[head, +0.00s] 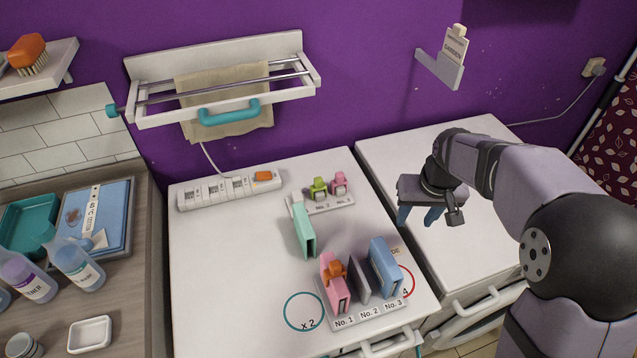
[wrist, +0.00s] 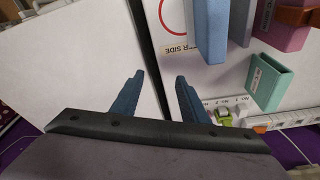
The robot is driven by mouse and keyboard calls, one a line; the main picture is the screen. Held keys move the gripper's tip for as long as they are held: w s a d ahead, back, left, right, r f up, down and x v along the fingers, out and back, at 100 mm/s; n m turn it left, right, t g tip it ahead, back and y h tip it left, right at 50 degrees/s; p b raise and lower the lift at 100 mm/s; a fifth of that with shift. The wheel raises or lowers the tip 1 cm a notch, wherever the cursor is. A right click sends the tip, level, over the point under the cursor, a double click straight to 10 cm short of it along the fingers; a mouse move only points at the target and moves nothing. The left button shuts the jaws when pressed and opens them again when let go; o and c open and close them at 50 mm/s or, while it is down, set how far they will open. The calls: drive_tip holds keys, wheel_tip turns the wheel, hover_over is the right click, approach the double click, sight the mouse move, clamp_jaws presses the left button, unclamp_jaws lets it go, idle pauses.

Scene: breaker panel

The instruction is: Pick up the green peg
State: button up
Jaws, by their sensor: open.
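The green peg (head: 318,188) is a small lime-green piece on a white holder (head: 322,208) near the back of the left white worktop. A pink peg (head: 340,182) stands to its right. In the wrist view the green peg (wrist: 224,118) shows small at the lower right, partly cut off by my gripper's body. My gripper (head: 419,217) points down over the right white worktop, to the right of the green peg and apart from it. Its blue fingers are open and empty; they also show in the wrist view (wrist: 159,80).
A mint-green block (head: 304,236) stands just in front of the peg holder. Pink (head: 334,290), grey (head: 358,280) and blue (head: 384,267) blocks stand in a numbered rack; an orange peg (head: 334,271) sits at the pink one. A white power strip (head: 228,190) lies behind left.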

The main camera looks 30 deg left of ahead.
drive_tip(key=w+a+r+n+y+p, duration=0.1)
drive_tip(key=w+a+n, duration=0.25)
drive_tip(key=a, duration=1.05)
drive_tip(key=t+y+p, duration=0.1)
approach(319, 180)
drive_tip(key=f, duration=0.2)
drive_tip(key=f+p, duration=0.1)
drive_tip(key=w+a+f+p, duration=0.1)
drive_tip(key=f+p, duration=0.1)
drive_tip(key=shift+w+a+f+n, duration=0.15)
drive_tip(key=shift+w+a+n, duration=0.1)
drive_tip(key=shift+w+n, duration=0.1)
drive_tip(key=shift+p+x, duration=0.65)
drive_tip(key=shift+x, duration=1)
clamp_jaws()
